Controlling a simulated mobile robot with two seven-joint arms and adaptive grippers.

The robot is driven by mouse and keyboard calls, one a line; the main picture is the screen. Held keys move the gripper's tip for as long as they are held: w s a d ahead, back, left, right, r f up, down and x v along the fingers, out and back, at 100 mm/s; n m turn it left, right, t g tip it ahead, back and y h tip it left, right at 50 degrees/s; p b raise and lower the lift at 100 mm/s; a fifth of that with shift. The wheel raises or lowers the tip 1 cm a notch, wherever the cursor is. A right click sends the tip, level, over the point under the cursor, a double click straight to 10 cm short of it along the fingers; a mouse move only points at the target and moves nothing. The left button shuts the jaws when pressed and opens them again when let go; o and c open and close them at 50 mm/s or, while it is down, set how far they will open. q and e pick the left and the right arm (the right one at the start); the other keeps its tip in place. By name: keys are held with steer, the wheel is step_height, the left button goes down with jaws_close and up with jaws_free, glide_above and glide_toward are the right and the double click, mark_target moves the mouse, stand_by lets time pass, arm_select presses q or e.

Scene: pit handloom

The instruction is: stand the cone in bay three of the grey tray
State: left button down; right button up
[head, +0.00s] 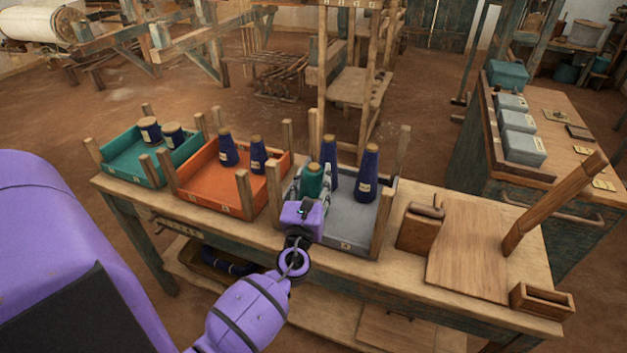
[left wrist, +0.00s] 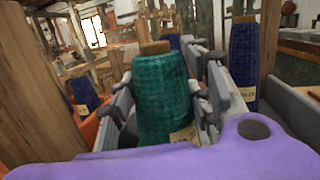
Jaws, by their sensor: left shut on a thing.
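A green cone of yarn (head: 314,178) is upright between the fingers of my left gripper (head: 308,196), over the left part of the grey tray (head: 358,218). In the left wrist view the green cone (left wrist: 161,92) fills the middle, with a finger on each side and a pale label low on it. Whether its base touches the tray floor is hidden. Two tall blue cones stand in the grey tray, one behind the green cone (head: 331,155) and one to the right (head: 367,172). The bay numbers are too small to read. My right gripper is not in view.
Wooden posts stand at the tray corners, one (head: 383,224) at the front right. An orange tray (head: 208,192) with two blue cones and a teal tray (head: 128,158) with two squat cones stand to the left. A wooden box (head: 420,230) and board (head: 467,250) lie right.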

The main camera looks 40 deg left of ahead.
arm_select(q)
steer(key=shift+f, duration=0.2)
steer(key=c, duration=0.9)
jaws_free()
steer(key=shift+r, duration=0.15)
